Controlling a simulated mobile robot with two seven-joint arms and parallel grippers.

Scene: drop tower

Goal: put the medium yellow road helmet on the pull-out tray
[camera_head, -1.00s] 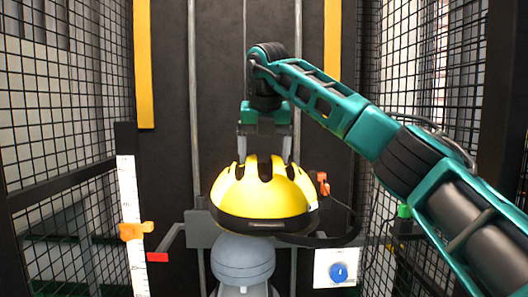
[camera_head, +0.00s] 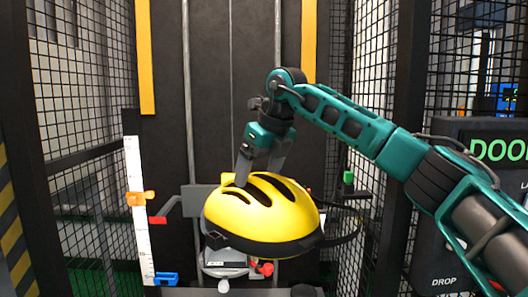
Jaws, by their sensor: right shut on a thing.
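The yellow road helmet (camera_head: 262,212), with dark vents and a black lower rim, hangs from my right gripper (camera_head: 258,170) in the middle of the view. The gripper's two fingers point down and are shut on the helmet's top by the vents. The helmet is tilted, and a dark strap loops out at its right. My left gripper is not in view. I cannot make out the pull-out tray.
Behind the helmet is the dark tower back with vertical rails. Mesh walls flank it. A white scale (camera_head: 139,215) with an orange marker (camera_head: 140,198) and a blue marker (camera_head: 165,279) stands left. A control panel (camera_head: 487,150) is at right. A pale base (camera_head: 225,262) partly shows below the helmet.

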